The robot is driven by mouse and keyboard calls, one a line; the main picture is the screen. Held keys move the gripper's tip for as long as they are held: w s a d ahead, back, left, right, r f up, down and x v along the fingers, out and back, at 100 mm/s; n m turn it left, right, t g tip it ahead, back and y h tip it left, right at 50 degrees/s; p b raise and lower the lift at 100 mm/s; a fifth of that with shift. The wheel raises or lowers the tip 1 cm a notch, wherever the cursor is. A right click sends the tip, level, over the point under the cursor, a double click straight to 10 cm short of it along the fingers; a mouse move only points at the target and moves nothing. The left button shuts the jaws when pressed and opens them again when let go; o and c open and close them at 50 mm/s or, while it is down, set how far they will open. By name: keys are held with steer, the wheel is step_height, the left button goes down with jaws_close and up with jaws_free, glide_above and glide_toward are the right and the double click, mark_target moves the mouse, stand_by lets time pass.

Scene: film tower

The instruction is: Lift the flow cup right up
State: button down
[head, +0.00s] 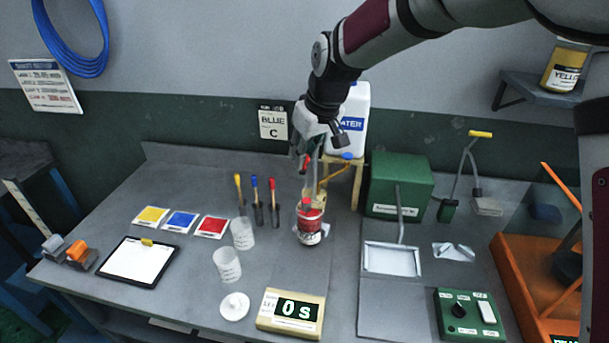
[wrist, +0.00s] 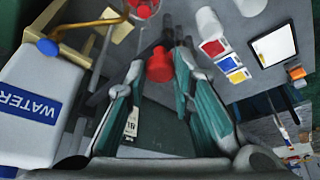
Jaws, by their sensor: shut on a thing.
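My gripper (head: 308,172) points down over the table, above a red-labelled can (head: 309,228). In the wrist view, my gripper (wrist: 160,66) is shut on a red part (wrist: 160,68), which I take to be the flow cup's grip. The rest of the cup is mostly hidden, and I cannot tell whether it is clear of the can. The can's red and white side also shows at the top of the wrist view (wrist: 143,9).
A water jug (head: 355,115) on a wooden stand is close behind my gripper. Two clear cups (head: 227,265), a white lid (head: 235,306) and a timer reading 0 s (head: 290,313) are in front. Colour-tipped tools (head: 256,200) stand left; a green box (head: 400,185) is right.

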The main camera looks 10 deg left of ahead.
step_height(320, 180, up, 11)
steer(key=shift+r, duration=0.15)
steer(key=c, duration=1.4)
jaws_free()
steer(key=v, duration=1.2)
